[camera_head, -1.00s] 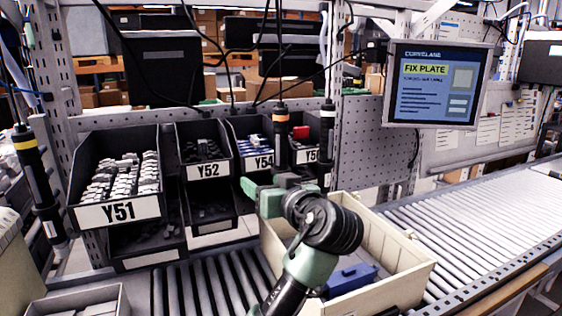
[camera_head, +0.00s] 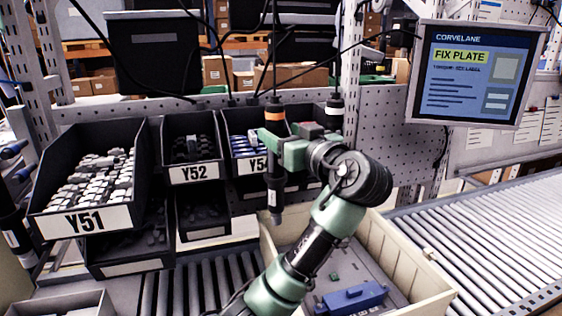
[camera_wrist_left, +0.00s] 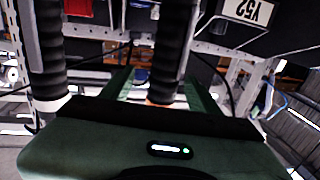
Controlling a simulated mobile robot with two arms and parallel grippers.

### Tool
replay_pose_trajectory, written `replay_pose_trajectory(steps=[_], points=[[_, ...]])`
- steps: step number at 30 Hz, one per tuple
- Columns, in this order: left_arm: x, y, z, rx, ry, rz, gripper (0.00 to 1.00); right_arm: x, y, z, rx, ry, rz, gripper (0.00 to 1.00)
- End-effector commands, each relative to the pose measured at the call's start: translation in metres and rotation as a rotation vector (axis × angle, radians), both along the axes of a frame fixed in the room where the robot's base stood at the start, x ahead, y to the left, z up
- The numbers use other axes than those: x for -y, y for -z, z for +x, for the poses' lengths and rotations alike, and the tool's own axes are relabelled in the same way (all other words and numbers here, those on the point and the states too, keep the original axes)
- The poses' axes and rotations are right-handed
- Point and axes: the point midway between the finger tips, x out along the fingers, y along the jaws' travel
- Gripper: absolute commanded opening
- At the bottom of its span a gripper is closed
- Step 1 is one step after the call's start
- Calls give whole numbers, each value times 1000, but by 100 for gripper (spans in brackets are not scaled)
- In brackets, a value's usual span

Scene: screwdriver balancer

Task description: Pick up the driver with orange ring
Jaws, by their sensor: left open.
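The driver with the orange ring (camera_head: 274,113) hangs upright from a cable in front of the bins, its dark body reaching down below my gripper. My left gripper (camera_head: 272,145) is at its upper body, just under the ring. In the left wrist view the dark ribbed driver (camera_wrist_left: 174,50) stands between the two open green fingers (camera_wrist_left: 160,90), with a bit of orange at its end. The fingers do not look closed on it; whether either touches it I cannot tell. My right gripper is not in view.
A driver with a white ring (camera_head: 334,106) hangs close on the right; it also shows in the left wrist view (camera_wrist_left: 45,50). Bins Y51 (camera_head: 85,222) and Y52 (camera_head: 193,174) stand behind. A cream crate (camera_head: 425,265) with a blue part (camera_head: 352,298) sits below on the rollers.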

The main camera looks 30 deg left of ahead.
Motion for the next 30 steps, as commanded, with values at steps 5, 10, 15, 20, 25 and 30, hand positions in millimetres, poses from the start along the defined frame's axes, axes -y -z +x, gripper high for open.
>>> replay_pose_trajectory(steps=[5, 10, 15, 20, 25, 30], points=[[-22, -6, 9, -2, -5, 2, 61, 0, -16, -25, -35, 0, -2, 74], [-44, -5, 22, -3, -4, 1, 61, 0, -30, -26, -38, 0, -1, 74], [-52, -2, 27, 0, -1, 0, 61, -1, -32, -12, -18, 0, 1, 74], [-52, -1, 27, 0, 0, -1, 61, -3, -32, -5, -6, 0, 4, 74], [-52, -1, 27, 0, 0, -1, 22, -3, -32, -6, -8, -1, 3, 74], [-52, -1, 27, 0, -1, -1, 0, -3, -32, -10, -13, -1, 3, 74]])
